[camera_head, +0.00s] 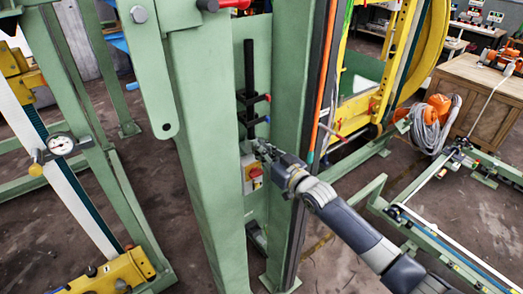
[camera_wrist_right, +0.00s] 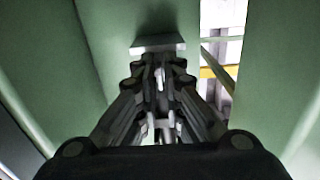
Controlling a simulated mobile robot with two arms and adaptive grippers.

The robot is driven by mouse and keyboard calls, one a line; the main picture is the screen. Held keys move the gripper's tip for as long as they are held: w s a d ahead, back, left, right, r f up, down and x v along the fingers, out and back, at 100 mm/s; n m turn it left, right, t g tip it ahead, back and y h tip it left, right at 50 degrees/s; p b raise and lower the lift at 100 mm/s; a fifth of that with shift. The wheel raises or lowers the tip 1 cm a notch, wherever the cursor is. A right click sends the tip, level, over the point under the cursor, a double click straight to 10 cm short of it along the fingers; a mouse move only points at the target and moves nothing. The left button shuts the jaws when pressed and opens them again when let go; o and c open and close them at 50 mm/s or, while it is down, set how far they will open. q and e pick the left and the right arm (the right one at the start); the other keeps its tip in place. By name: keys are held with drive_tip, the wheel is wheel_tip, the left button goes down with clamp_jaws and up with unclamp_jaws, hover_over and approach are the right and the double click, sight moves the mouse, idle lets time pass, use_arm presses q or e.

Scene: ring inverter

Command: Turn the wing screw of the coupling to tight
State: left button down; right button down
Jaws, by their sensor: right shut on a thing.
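My right gripper (camera_head: 262,150) reaches in from the lower right to the gap between two green posts. Its fingers (camera_wrist_right: 158,78) are closed together on a small bright metal piece (camera_wrist_right: 160,76), which appears to be the wing screw. The fingers hide most of it, and its turned angle cannot be told. A pale grey plate (camera_wrist_right: 158,45) lies just beyond the fingertips in the wrist view. The coupling itself cannot be made out clearly behind the gripper. My left gripper is not in view.
Green posts (camera_head: 205,150) and (camera_head: 290,110) flank the gripper closely. A black upright rod (camera_head: 249,75) with side clamps stands above it, and a yellow-and-red switch box (camera_head: 252,173) sits just below. A yellow frame (camera_head: 395,60) stands at the right.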

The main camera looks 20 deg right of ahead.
drive_tip(key=m+b, duration=0.1)
drive_tip(key=m, duration=1.6)
drive_tip(key=shift+f, duration=0.1)
drive_tip(key=shift+m, duration=0.3)
drive_tip(key=c, duration=2.1)
unclamp_jaws()
